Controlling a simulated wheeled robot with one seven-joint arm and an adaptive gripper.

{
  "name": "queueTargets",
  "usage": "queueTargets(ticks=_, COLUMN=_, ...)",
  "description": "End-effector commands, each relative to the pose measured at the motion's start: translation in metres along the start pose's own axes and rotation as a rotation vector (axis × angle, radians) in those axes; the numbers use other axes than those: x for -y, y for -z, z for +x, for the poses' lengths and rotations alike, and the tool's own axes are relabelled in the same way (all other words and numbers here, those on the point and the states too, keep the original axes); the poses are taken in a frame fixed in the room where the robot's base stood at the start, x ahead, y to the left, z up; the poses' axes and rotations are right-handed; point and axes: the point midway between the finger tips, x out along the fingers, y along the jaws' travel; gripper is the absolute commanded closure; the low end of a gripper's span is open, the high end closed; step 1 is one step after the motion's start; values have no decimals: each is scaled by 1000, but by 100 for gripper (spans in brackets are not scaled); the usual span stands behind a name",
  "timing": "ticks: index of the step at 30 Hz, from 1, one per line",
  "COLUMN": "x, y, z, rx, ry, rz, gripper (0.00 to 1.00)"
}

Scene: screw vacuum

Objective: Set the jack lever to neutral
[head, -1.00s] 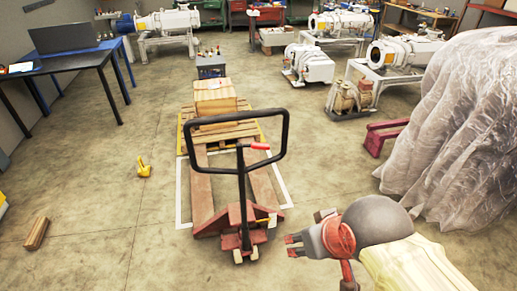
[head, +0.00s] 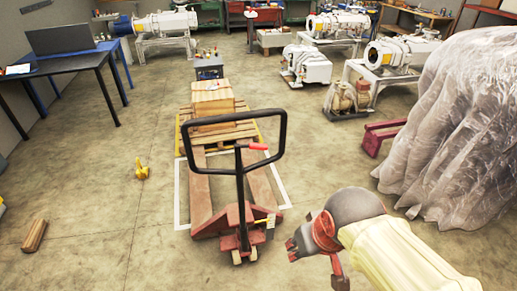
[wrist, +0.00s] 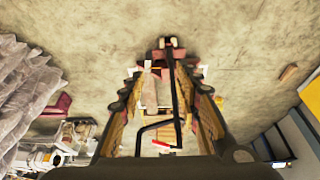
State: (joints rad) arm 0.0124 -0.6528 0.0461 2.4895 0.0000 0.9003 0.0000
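The red pallet jack (head: 237,218) stands on the floor in the middle of the head view, with a tall black loop handle (head: 284,135). The small red jack lever (head: 258,146) sits inside the loop, near its lower end. It also shows in the wrist view (wrist: 161,144), where the jack appears upside down between my fingers. My gripper (head: 310,259) is to the right of the jack's base in the head view, apart from the lever. In the wrist view my gripper (wrist: 162,85) has its two fingers spread wide with nothing held between them.
A wooden box (head: 213,97) rests on a pallet (head: 222,136) behind the jack. Plastic-covered equipment (head: 450,130) stands at right. A yellow object (head: 142,170) and a wood block (head: 35,235) lie on the left floor. Open floor surrounds the jack.

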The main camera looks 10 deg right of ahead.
Motion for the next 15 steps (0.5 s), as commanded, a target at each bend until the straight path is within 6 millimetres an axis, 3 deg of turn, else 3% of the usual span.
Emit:
queueTargets(ticks=1, x=-1, y=-4, z=22, rx=71, ry=-2, rz=4, gripper=67)
queueTargets(ticks=5, x=-6, y=5, z=73, rx=179, ry=-8, rz=15, gripper=67)
queueTargets(ticks=11, x=-14, y=58, z=172, rx=141, ry=-29, rz=180, gripper=67)
queueTargets(ticks=15, x=-21, y=106, z=252, rx=19, ry=-26, rz=392, gripper=67)
